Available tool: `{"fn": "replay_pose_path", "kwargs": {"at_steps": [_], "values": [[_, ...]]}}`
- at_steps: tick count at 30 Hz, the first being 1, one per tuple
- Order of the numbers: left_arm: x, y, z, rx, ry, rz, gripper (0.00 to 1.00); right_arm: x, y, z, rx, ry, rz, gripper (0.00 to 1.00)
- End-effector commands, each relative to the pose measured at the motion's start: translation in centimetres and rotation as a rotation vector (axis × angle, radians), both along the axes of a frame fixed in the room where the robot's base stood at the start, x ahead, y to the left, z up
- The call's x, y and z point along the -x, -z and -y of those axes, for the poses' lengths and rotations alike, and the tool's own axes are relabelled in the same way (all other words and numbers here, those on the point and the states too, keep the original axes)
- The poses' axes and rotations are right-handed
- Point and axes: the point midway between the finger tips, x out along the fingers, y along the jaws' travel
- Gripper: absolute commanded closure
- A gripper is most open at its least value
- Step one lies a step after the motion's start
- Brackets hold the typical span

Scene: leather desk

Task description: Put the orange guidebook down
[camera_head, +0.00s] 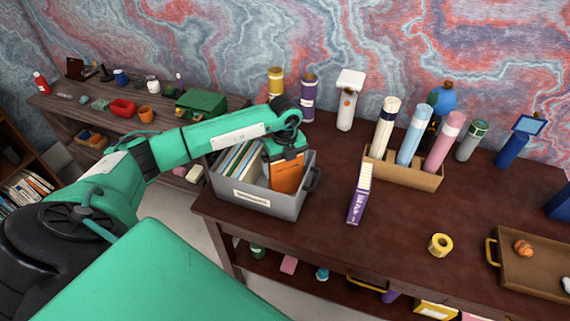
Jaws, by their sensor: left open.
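The orange guidebook (287,176) stands upright in the right part of the grey bin (268,200) on the desk, with its orange cover showing. My left gripper (286,152) is over the bin, right at the top edge of the guidebook. Its jaws are open, and the fingertips are partly hidden by the hand itself. Several other books (241,160) stand in the left part of the same bin, apart from the guidebook. My right gripper is not in view.
A purple and white book (359,195) stands right of the bin. Behind it is a wooden holder (405,174) with several tall rolls. A yellow tape roll (440,245) and a brown tray (535,272) are at the right. The desk between is clear.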

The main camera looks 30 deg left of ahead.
Motion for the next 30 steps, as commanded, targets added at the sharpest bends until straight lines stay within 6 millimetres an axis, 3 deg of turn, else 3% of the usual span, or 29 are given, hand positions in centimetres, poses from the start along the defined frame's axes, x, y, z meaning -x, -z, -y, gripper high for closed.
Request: {"fn": "replay_pose_path", "kwargs": {"at_steps": [5, 12, 18, 30], "values": [[-0.1, -2.2, 0.0, 0.000, 0.001, 0.005, 0.00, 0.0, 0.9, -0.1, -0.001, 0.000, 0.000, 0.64], [-0.1, -7.5, 0.0, 0.000, 0.001, 0.006, 0.00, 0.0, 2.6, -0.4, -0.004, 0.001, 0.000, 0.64], [-0.1, -10.8, 0.0, 0.000, 0.000, 0.004, 0.00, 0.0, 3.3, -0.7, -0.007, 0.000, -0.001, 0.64], [0.0, -12.2, 0.0, 0.000, 0.000, 0.000, 0.00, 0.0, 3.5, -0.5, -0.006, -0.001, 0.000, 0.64]]}}
